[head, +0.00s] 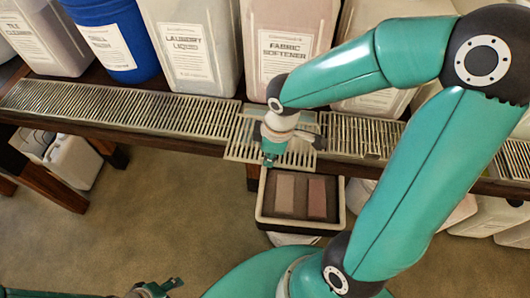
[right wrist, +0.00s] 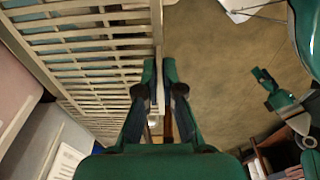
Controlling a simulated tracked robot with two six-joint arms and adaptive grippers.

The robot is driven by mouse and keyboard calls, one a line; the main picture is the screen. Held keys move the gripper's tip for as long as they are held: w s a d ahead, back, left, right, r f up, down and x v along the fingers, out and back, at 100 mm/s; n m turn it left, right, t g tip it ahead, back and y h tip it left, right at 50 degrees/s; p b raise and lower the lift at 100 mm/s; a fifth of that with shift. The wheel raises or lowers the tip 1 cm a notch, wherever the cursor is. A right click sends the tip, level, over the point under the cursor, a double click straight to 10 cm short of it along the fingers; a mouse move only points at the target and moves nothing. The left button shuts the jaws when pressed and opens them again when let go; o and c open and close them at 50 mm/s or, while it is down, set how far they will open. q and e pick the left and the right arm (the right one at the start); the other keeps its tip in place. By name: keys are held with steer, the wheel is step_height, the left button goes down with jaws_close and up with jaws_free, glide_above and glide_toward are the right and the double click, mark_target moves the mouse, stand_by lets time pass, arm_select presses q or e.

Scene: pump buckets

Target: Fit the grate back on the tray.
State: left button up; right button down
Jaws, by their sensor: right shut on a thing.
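The loose grate (head: 241,147), a pale slatted panel, is at the middle of the shelf front in the head view. It overlaps the line of the long tray (head: 255,108) and sticks out past its front edge. My right gripper (head: 269,160) is shut on the grate's front edge. In the right wrist view the grate (right wrist: 92,45) fills the left side, with its edge between the fingertips (right wrist: 158,72). Whether it touches the tray is unclear. My left gripper (head: 160,288) is low at the bottom edge of the head view, away from the tray; its opening is unclear.
Other grate sections lie left (head: 120,108) and right (head: 365,135) along the shelf front. Large jugs, including laundry liquid (head: 195,45) and fabric softener (head: 285,40), and a blue bucket (head: 112,40) stand behind. Open floor lies left.

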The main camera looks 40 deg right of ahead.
steer(key=shift+w+d+f+p, duration=0.15)
steer(key=shift+w+d+p, duration=0.2)
steer(key=shift+w+d, duration=0.65)
steer(key=shift+w+d+f+p, duration=0.15)
steer(key=shift+w+d+p, duration=0.2)
steer(key=shift+w+d, duration=0.6)
steer(key=shift+w+d+f+p, duration=0.15)
steer(key=shift+w+d+p, duration=0.35)
steer(key=shift+d, duration=0.8)
steer(key=shift+f+b, duration=0.7)
steer(key=shift+b, duration=0.15)
steer(key=shift+w+f+b, duration=0.1)
steer(key=shift+f+b, duration=0.25)
steer(key=shift+f, duration=0.05)
steer(key=shift+f+b, duration=0.35)
steer(key=c, duration=1.2)
jaws_free()
steer(key=shift+c, duration=0.2)
